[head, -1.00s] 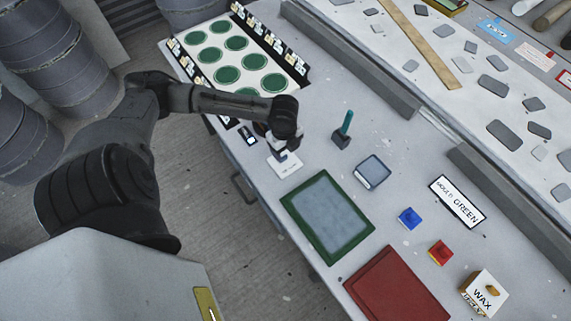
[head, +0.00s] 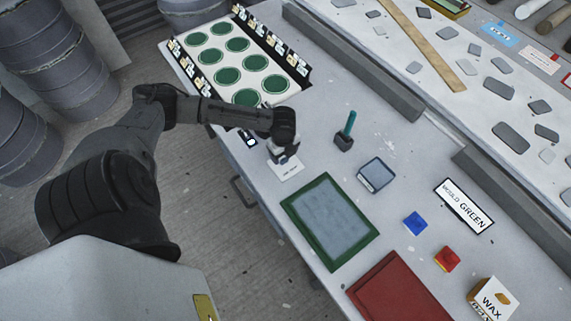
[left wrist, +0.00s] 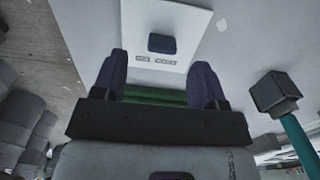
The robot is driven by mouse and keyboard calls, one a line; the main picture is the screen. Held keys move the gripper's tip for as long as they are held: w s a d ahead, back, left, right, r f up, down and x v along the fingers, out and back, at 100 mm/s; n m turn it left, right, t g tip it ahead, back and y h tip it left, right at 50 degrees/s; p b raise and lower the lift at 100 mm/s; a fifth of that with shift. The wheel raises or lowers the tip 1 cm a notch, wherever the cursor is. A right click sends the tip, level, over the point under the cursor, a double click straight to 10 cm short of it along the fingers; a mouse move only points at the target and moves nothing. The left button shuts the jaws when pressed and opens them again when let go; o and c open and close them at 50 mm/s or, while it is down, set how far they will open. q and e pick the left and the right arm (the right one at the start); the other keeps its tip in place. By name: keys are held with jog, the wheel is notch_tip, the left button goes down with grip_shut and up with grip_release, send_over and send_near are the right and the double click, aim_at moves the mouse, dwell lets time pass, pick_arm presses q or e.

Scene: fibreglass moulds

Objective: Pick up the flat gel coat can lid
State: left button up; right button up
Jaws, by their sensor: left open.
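The gel coat lid appears as a flat white square plate (head: 287,172) on the near side of the bench in the head view. In the left wrist view the white lid (left wrist: 181,22) carries the words GEL COAT and a small dark blue block (left wrist: 162,43). My left gripper (head: 284,156) is over the lid in the head view and hides its far part. In the left wrist view my left gripper (left wrist: 161,72) is open, its two dark fingers apart, with the lid beyond the tips. I cannot tell whether they touch it. My right gripper is not in view.
A hammer-like tool with teal handle (head: 350,122) stands right of the lid. A green-framed tray (head: 372,240) lies in front, with a grey-blue block (head: 376,175) beside it. A board of green discs (head: 270,98) lies behind. A grey rail (head: 350,60) bounds the far side.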

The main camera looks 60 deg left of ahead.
aim_at(284, 159)
pick_arm(q)
jog(key=shift+w+f, duration=0.1)
jog(key=shift+f, duration=2.3)
jog(key=shift+c, duration=1.3)
jog(key=c, duration=0.7)
jog(key=shift+c, duration=0.2)
jog(key=shift+r, duration=0.1)
